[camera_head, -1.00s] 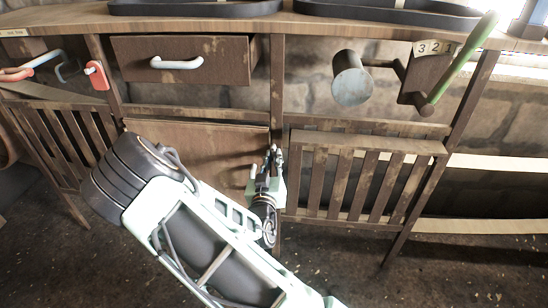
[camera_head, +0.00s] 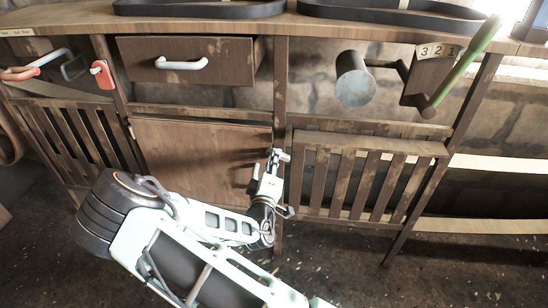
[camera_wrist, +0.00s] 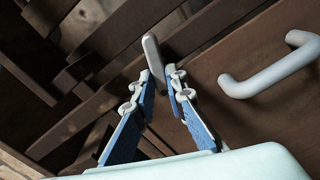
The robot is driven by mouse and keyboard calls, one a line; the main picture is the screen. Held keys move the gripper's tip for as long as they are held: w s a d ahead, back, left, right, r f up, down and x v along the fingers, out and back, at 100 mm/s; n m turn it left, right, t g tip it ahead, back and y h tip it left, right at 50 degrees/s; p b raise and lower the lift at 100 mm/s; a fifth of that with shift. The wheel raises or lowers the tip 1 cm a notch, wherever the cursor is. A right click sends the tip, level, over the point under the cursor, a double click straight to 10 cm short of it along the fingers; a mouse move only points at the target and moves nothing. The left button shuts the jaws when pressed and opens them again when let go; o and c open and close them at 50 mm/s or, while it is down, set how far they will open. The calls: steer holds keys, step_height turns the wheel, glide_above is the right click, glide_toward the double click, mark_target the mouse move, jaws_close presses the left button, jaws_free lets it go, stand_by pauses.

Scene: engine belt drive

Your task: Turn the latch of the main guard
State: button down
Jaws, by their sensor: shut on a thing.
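The latch (camera_wrist: 152,58) is a small grey-brown bar with rounded ends, seen in the wrist view between the blue fingers of my gripper (camera_wrist: 163,76). The fingers are closed around its lower part. In the head view, my gripper (camera_head: 278,156) is at the upright post between the plain door and the slatted guard (camera_head: 365,180). The latch cannot be made out there. Guard slats (camera_wrist: 90,100) also fill the left of the wrist view.
A plain wooden door (camera_head: 195,165) is left of my gripper. Its pale handle (camera_wrist: 270,72) stands close by at right in the wrist view. Above are a drawer (camera_head: 190,62), a grey cylinder (camera_head: 354,82) and a green lever (camera_head: 462,65). Floor in front is open.

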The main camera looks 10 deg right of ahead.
steer(key=shift+f+n, duration=0.15)
steer(key=shift+n, duration=0.9)
steer(key=shift+f+n, duration=0.1)
steer(key=shift+n, duration=0.95)
steer(key=c, duration=1.9)
jaws_free()
steer(key=shift+c, duration=0.2)
steer(key=v, duration=1.2)
